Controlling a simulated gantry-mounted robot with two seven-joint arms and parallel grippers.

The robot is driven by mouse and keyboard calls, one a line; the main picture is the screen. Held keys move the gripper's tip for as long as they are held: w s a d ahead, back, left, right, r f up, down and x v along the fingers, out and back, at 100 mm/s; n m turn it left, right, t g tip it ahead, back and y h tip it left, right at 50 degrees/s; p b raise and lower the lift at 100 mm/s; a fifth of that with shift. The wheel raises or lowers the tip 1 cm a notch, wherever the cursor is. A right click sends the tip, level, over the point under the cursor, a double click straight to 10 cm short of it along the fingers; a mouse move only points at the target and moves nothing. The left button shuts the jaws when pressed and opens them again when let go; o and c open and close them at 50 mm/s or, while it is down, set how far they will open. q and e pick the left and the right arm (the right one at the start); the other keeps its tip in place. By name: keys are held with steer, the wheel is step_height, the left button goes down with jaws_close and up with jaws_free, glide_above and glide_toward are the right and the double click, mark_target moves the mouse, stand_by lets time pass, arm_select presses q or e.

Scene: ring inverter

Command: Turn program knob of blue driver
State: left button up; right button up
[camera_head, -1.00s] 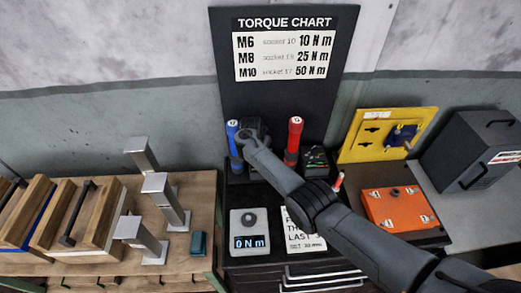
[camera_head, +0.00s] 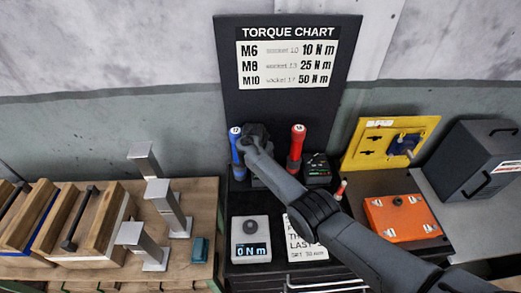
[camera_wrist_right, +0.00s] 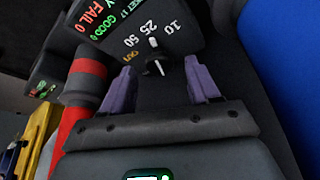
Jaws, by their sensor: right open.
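The blue driver (camera_head: 236,148) stands upright left of my right gripper (camera_head: 254,133). In the right wrist view the blue driver (camera_wrist_right: 278,60) fills the right edge, close to my gripper (camera_wrist_right: 159,68). A dark control box (camera_wrist_right: 180,45) has a small program knob (camera_wrist_right: 155,55) with labels 10, 25, 50 and OUT around it. A white mark on the knob lies near 25. My two purple fingers are open, one to each side of the knob; contact cannot be told. In the head view my wrist hides the box and knob. My left gripper is out of view.
The torque chart board (camera_head: 230,100) rises behind. A grey meter (camera_head: 251,228) reading 0 N m sits in front.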

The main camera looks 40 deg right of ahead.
steer(key=p+v, duration=0.3)
steer(key=v, duration=0.7)
steer(key=shift+p, duration=0.4)
